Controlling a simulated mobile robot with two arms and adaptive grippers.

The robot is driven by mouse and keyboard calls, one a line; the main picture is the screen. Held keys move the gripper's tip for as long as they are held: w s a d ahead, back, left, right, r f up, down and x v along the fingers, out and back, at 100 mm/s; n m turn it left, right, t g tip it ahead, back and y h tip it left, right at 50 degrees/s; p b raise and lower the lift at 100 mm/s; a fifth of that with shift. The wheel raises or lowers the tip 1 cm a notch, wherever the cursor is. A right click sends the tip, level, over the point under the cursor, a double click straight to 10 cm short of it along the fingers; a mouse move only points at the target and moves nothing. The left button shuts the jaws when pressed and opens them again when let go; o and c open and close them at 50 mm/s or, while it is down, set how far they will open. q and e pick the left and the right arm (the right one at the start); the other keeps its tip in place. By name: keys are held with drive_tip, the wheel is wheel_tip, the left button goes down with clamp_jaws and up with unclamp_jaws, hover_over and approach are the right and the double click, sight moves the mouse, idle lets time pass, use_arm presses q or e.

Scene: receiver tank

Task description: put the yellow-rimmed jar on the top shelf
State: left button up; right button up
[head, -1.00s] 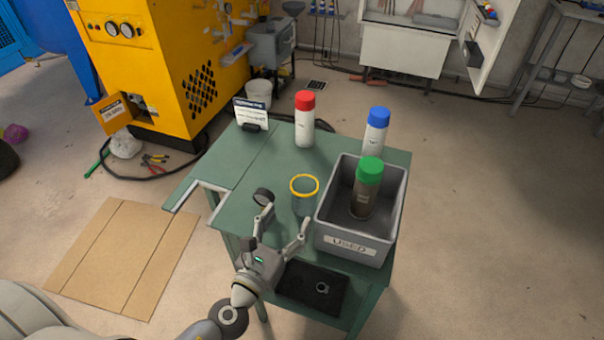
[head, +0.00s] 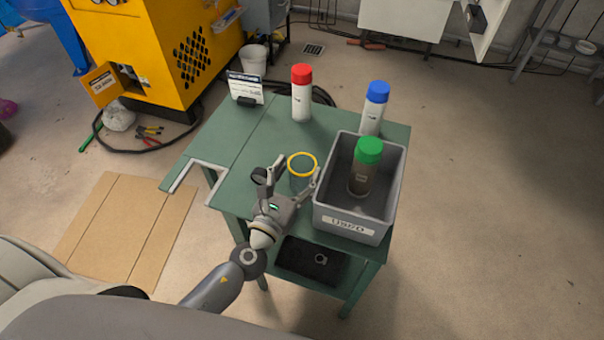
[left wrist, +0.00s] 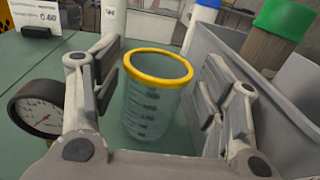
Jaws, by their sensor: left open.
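The yellow-rimmed jar (head: 301,172) is clear, with dark graduation marks, and stands upright on the green table top (head: 228,150). It also shows in the left wrist view (left wrist: 152,100), between the two fingers and apart from both as far as I can see. My left gripper (head: 296,178) is open around the near side of the jar, and its fingers also show in the left wrist view (left wrist: 158,95). The table has a lower shelf with a dark mat (head: 303,262) under the top. My right gripper is not in view.
A grey bin (head: 330,222) stands close right of the jar, holding a green-capped bottle (head: 368,152). A black gauge (head: 259,176) sits just left of the gripper. Red-capped (head: 301,95) and blue-capped (head: 375,110) bottles and a sign (head: 245,89) stand farther back.

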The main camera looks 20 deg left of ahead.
sight(307, 155)
use_arm(q)
drive_tip(key=w, duration=0.4)
drive_tip(key=shift+d+f, duration=0.15)
drive_tip(key=shift+d, duration=0.05)
drive_tip(key=shift+s, duration=0.1)
drive_tip(key=c, duration=0.8)
drive_tip(key=shift+c, duration=0.5)
drive_tip(key=shift+p, duration=0.35)
